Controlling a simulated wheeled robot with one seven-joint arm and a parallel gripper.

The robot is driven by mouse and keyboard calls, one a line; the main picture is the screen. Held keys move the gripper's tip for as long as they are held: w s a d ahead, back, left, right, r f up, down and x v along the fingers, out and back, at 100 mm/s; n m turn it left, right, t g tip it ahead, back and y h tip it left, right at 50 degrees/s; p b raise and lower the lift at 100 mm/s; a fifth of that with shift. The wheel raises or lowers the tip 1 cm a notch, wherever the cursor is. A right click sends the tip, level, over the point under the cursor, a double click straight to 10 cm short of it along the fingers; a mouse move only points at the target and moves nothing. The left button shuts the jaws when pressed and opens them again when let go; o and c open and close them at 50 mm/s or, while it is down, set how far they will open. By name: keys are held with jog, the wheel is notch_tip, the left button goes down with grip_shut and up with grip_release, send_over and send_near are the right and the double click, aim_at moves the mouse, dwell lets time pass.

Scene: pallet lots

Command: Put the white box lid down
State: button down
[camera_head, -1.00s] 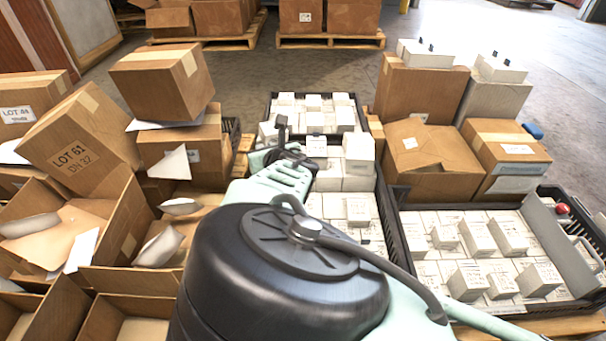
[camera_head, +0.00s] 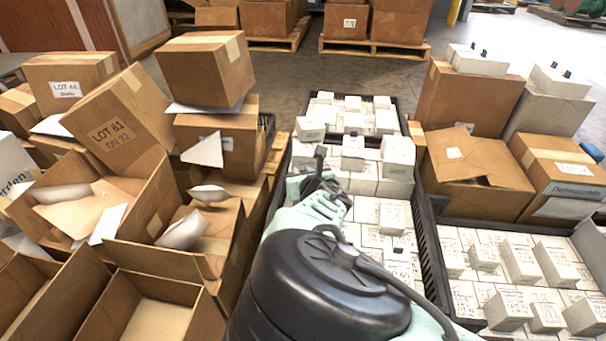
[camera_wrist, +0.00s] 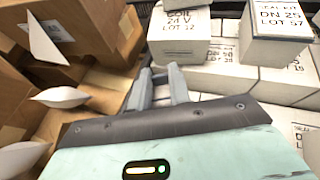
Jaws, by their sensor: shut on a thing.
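My gripper (camera_head: 322,178) is over the left side of the black crate (camera_head: 432,262) of white boxes. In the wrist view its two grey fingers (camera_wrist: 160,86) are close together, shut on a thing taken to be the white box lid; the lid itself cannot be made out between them. A white box marked 24 V, LOT 12 (camera_wrist: 186,48) stands just beyond the fingertips. Another marked DN 25, LOT 57 (camera_wrist: 278,38) is to its right.
Open cartons (camera_head: 160,305) crowd the left, with stacked cartons (camera_head: 205,70) behind them. A second crate of white boxes (camera_head: 520,285) is at the right. Bare floor (camera_head: 298,68) shows at the back.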

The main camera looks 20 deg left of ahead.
jog(key=shift+f, duration=0.2)
jog(key=c, duration=1.3)
grip_release()
jog(key=shift+r, duration=0.1)
jog(key=shift+s+r, duration=0.1)
jog(key=shift+r, duration=0.1)
jog(key=p+v, duration=0.4)
jog(key=v, duration=0.7)
jog(key=shift+s+d+p, duration=0.3)
jog(key=shift+p, duration=0.05)
jog(key=shift+r, duration=0.15)
